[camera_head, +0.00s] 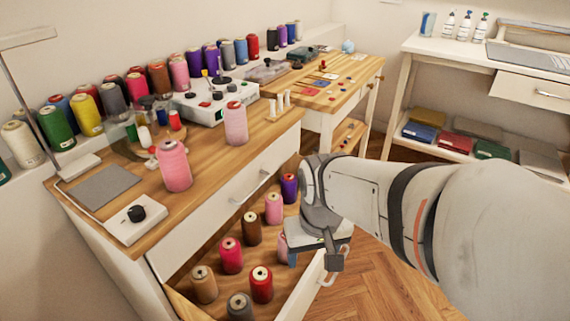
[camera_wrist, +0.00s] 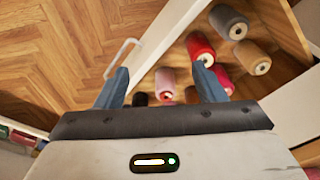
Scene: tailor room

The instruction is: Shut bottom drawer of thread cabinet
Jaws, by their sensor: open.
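The thread cabinet (camera_head: 219,213) stands at the left with a wooden top. Its bottom drawer (camera_head: 305,283) is pulled out and holds several thread spools, among them a red spool (camera_head: 261,284) and a brown spool (camera_head: 252,228). The drawer handle (camera_head: 333,268) is on the front panel; in the wrist view the handle (camera_wrist: 121,58) lies just beyond the left finger. My gripper (camera_head: 318,250) is over the drawer front, its fingers apart; in the wrist view the gripper (camera_wrist: 166,84) straddles the top edge of the front panel. Contact cannot be told.
The drawer above (camera_head: 227,198) looks closed. Spools and a sewing device (camera_head: 215,100) stand on the cabinet top. A wooden table (camera_head: 340,85) and a white shelf unit (camera_head: 400,110) stand behind. The wooden floor (camera_head: 390,285) in front of the drawer is clear.

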